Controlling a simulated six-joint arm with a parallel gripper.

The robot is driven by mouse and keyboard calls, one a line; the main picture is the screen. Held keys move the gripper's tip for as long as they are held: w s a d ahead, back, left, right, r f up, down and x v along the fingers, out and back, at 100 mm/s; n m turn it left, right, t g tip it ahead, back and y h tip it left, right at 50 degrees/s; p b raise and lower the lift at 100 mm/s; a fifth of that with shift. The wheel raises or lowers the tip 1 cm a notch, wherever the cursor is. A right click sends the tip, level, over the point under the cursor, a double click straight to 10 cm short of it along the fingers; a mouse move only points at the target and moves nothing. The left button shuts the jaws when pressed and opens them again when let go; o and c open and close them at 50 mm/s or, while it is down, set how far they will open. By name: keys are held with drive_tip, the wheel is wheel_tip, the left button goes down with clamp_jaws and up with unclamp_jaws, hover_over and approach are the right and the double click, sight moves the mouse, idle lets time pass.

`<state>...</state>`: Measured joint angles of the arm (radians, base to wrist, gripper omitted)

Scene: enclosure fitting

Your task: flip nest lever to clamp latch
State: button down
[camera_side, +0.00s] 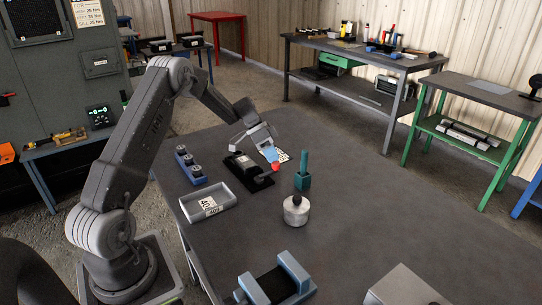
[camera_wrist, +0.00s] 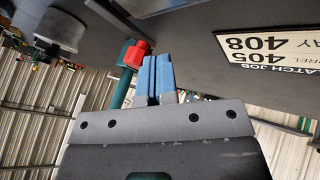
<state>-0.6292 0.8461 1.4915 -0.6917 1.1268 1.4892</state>
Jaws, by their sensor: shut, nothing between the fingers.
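My gripper (camera_side: 269,154) has blue fingers that are shut and empty, pointing down over the right end of the black nest (camera_side: 245,172). The nest sits on the grey table with a light label on top. A red knob (camera_side: 275,167), which looks like the lever's end, is just below the fingertips at the nest's right side. In the wrist view the red knob (camera_wrist: 135,54) is immediately left of the shut fingers (camera_wrist: 157,75); I cannot tell whether they touch. The latch and the rest of the lever are not clearly seen.
A teal post (camera_side: 303,172) and a silver cylinder with black knob (camera_side: 296,211) stand right of the nest. A grey tray (camera_side: 228,203), a blue rack (camera_side: 188,167) and a printed card (camera_wrist: 270,55) lie nearby. A blue cradle (camera_side: 293,268) is in front.

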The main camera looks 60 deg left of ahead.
drive_tip(key=shift+d, duration=0.1)
drive_tip(key=d+m+g, duration=0.1)
drive_tip(key=m, duration=0.1)
drive_tip(key=d+m+g, duration=0.1)
drive_tip(key=m, duration=0.1)
drive_tip(key=shift+w+d+g, duration=0.3)
drive_tip(key=shift+w, duration=0.05)
drive_tip(key=d+m+g, duration=0.1)
drive_tip(key=m, duration=0.1)
drive_tip(key=shift+s+d+m+g, duration=0.1)
drive_tip(key=shift+d+m+g, duration=0.3)
drive_tip(key=d+m, duration=0.1)
drive_tip(key=m+g, duration=0.1)
drive_tip(key=shift+s+d+m+g+y, duration=0.25)
drive_tip(key=shift+d+m+g+y, duration=0.05)
drive_tip(key=shift+d+m, duration=0.1)
drive_tip(key=shift+s+d+m+g+y, duration=0.3)
drive_tip(key=shift+d+m+g, duration=0.2)
drive_tip(key=shift+m, duration=0.4)
drive_tip(key=shift+s+d, duration=0.95)
drive_tip(key=shift+s, duration=0.1)
